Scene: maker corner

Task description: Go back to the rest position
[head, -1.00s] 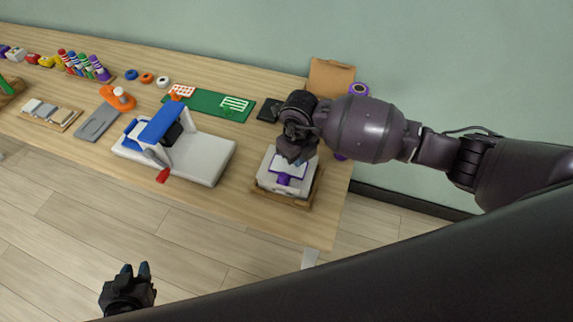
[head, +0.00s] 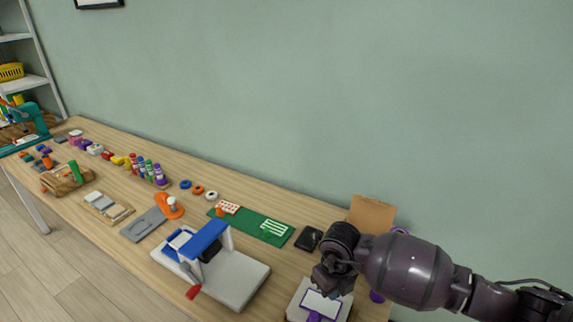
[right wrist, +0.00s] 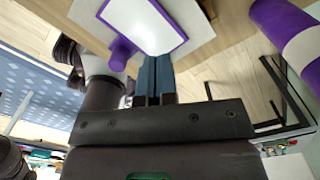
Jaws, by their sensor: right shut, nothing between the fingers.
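My right gripper (head: 328,290) is at the right end of the workbench, above a white machine (head: 298,296) that carries a white plate with a purple border (head: 322,303). In the right wrist view its blue-grey fingers (right wrist: 156,75) are together with nothing between them. The purple-bordered plate (right wrist: 150,22) and a purple knob (right wrist: 122,50) show just past the fingertips. I cannot tell whether the fingers touch the plate. My left gripper is not in the head view.
A white press with a blue arm (head: 208,240) stands left of my right gripper. A green mat (head: 255,226), a black pad (head: 308,238) and a cardboard piece (head: 370,213) lie behind. The green wall (head: 330,90) runs close behind the workbench (head: 180,170).

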